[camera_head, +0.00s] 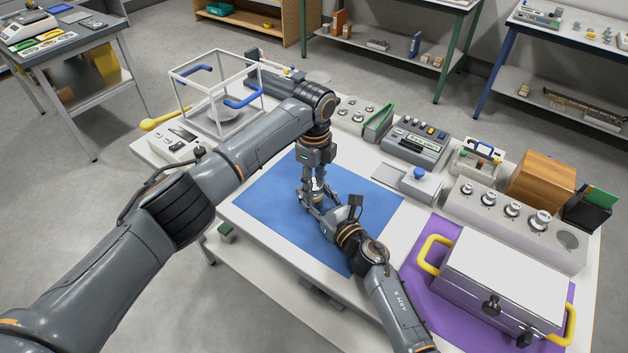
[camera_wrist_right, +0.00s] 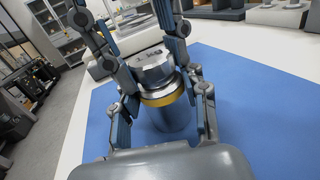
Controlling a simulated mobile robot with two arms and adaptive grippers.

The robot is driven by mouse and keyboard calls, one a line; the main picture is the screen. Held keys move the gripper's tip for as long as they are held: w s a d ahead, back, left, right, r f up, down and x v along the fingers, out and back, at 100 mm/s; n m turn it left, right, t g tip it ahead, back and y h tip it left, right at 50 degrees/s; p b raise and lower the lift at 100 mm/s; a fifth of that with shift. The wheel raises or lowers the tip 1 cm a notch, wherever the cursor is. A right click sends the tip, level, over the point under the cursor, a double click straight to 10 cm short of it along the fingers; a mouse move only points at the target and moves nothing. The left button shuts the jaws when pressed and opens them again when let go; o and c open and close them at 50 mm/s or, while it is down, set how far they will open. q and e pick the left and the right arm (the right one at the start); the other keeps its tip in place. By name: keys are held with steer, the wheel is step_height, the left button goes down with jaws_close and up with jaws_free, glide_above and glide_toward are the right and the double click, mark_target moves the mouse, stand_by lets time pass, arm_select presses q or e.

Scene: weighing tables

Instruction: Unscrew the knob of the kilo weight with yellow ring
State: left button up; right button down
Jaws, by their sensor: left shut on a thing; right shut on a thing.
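The kilo weight with the yellow ring (camera_wrist_right: 163,97) stands upright on the blue mat (camera_head: 262,205). My right gripper (camera_head: 322,212) is shut around the weight from the side, a finger on either side near the ring (camera_wrist_right: 163,110). My left gripper (camera_head: 314,188) points straight down over the weight and is shut at its top. Its fingers also show in the upper part of the right wrist view (camera_wrist_right: 138,55).
A grey box with yellow handles (camera_head: 505,278) stands on a purple mat (camera_head: 425,300) at the right. A grey block with several weights (camera_head: 512,222) lies behind it. A clear-sided balance case (camera_head: 215,95) stands at the back left. The blue mat is otherwise clear.

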arm_select(q)
steer(key=n, duration=0.4)
steer(key=shift+n, duration=0.3)
steer(key=n, duration=0.4)
steer(key=shift+n, duration=0.3)
steer(key=n, duration=0.8)
steer(key=shift+n, duration=0.4)
steer(key=n, duration=0.4)
steer(key=shift+n, duration=0.3)
steer(key=n, duration=0.4)
steer(key=shift+r+n, duration=0.1)
steer(key=shift+n, duration=0.2)
steer(key=n, duration=0.8)
steer(key=shift+w+n, duration=0.1)
steer(key=shift+n, duration=0.2)
